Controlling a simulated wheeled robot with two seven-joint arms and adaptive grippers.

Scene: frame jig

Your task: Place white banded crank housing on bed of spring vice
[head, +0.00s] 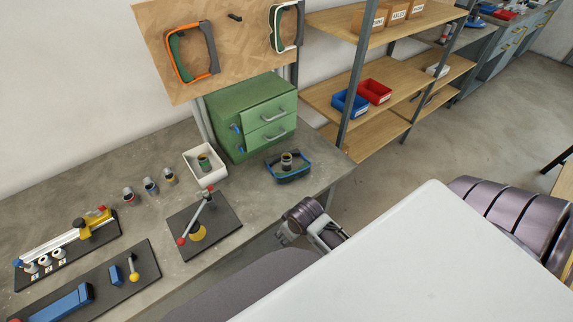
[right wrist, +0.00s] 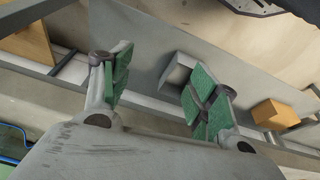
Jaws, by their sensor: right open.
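Several small cylindrical housings stand on the grey bench in the head view: a red-marked one (head: 128,195), a blue-marked one (head: 150,187) and a yellow-marked one (head: 170,176). Which has the white band is too small to tell. A blue vice-like fixture (head: 68,303) with a yellow-knobbed lever (head: 134,272) lies on a dark plate at lower left; it looks like the spring vice. My right gripper (head: 287,236) is open and empty off the bench's front edge; its green-padded fingers (right wrist: 163,82) show apart. My left gripper is out of view.
A red-knobbed lever fixture (head: 197,232) and a yellow clamp fixture (head: 92,224) stand on the bench. A green drawer cabinet (head: 252,112) stands behind the trays. Shelves (head: 405,80) are at the right. A large white surface (head: 430,265) covers the lower right.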

